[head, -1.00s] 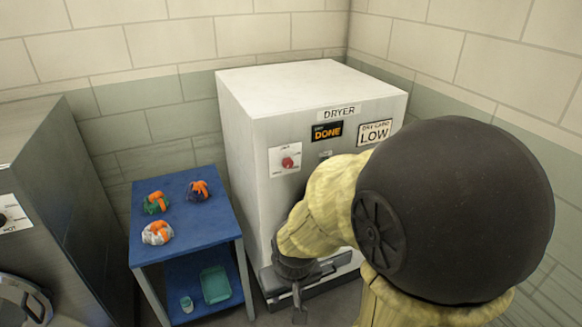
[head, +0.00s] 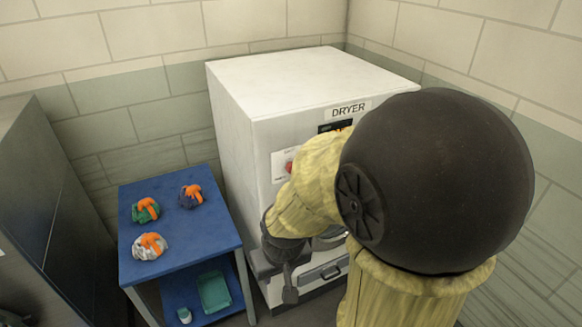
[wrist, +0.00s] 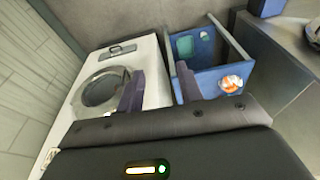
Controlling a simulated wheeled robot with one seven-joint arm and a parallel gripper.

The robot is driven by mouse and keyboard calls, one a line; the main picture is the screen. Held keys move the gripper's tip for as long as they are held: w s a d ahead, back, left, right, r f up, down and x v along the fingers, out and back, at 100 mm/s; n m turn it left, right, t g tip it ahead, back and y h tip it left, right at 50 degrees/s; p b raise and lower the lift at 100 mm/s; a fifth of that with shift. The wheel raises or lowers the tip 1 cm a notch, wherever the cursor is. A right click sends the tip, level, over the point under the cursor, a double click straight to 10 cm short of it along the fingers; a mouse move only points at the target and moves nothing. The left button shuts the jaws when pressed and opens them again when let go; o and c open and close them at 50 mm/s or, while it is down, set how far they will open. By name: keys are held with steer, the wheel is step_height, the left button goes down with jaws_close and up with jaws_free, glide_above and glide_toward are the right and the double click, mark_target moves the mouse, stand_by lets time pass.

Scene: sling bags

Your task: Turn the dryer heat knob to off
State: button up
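The white dryer (head: 240,150) stands against the back wall with its front facing right of me. Its red heat knob (head: 289,167) sits on a white plate on the upper front, partly covered by my arm, so its setting cannot be read. My gripper (head: 289,286) hangs low in front of the dryer, well below the knob and apart from it. In the wrist view my gripper (wrist: 160,88) shows two dark fingers spread apart with nothing between them. That view shows the dryer's round door (wrist: 103,90), not the knob.
A blue table (head: 215,232) left of the dryer holds several orange-tied bundles (head: 150,246). Its lower shelf holds a teal tray (head: 214,292) and a small cup (head: 184,315). A grey machine (head: 55,220) stands at far left. A wall closes off the right side.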

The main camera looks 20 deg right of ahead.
steer(key=shift+o, duration=2.5)
steer(key=shift+w+d+f, duration=0.1)
steer(key=w+d+f+m+t+y+b, duration=0.1)
steer(key=w+d+f+m+t+b, duration=0.2)
steer(key=w+d+f+m, duration=0.35)
steer(key=w+d+f+m+t+y+b, duration=0.1)
steer(key=w+d+f+m+t+b, duration=0.3)
steer(key=w+m, duration=0.5)
steer(key=w+d+r+m+t+b, duration=0.1)
steer(key=d+r+m+t, duration=0.1)
steer(key=d+m+t, duration=0.2)
steer(key=w+d+r+m+t+h+b, duration=0.1)
steer(key=w+d+r+m+t, duration=0.1)
steer(key=d+m, duration=0.5)
steer(key=shift+w+r+t, duration=0.3)
steer(key=shift+r+t, duration=0.3)
steer(key=shift+t, duration=0.6)
steer(key=shift+w+a, duration=0.1)
